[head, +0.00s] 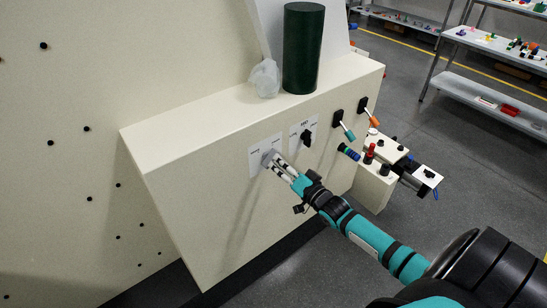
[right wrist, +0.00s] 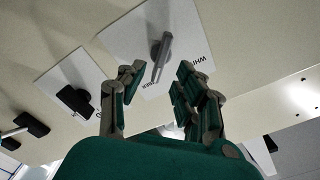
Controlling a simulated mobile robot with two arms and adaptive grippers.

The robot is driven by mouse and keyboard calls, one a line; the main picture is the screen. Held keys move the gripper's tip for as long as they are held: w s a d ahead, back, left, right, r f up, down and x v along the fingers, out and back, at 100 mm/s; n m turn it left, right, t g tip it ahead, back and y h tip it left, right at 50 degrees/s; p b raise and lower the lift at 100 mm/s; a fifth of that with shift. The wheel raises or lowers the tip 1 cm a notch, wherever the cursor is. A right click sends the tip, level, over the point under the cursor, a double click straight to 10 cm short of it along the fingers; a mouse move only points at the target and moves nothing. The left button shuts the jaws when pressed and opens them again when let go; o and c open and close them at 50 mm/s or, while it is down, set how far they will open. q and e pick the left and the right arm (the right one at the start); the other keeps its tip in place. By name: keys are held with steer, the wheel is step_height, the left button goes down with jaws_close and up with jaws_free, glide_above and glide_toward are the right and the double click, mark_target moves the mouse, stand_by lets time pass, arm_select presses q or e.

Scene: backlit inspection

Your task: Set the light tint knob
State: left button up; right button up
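The grey light tint knob (right wrist: 161,52) sits on a white label plate with partly readable dark lettering. In the right wrist view its bar points toward me, between the two fingertips. In the head view the knob (head: 267,158) is partly covered by my right gripper (head: 276,163) on the sloped front of the cream console (head: 215,205). My right gripper (right wrist: 157,82) is open, with a finger on each side of the knob's bar and a visible gap to it. The knob's exact setting is hard to read. My left gripper is in neither view.
A black knob (head: 306,138) on its own plate is right of the tint knob, followed by teal (head: 348,132) and orange (head: 374,121) levers. A dark green cylinder (head: 303,50) and a crumpled translucent bag (head: 265,78) stand on the console top. Shelves (head: 490,95) stand far right.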

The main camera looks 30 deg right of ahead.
mark_target(270, 158)
steer(key=shift+w+a, duration=0.15)
steer(key=shift+w, duration=1.9)
steer(key=shift+c, duration=0.4)
jaws_close()
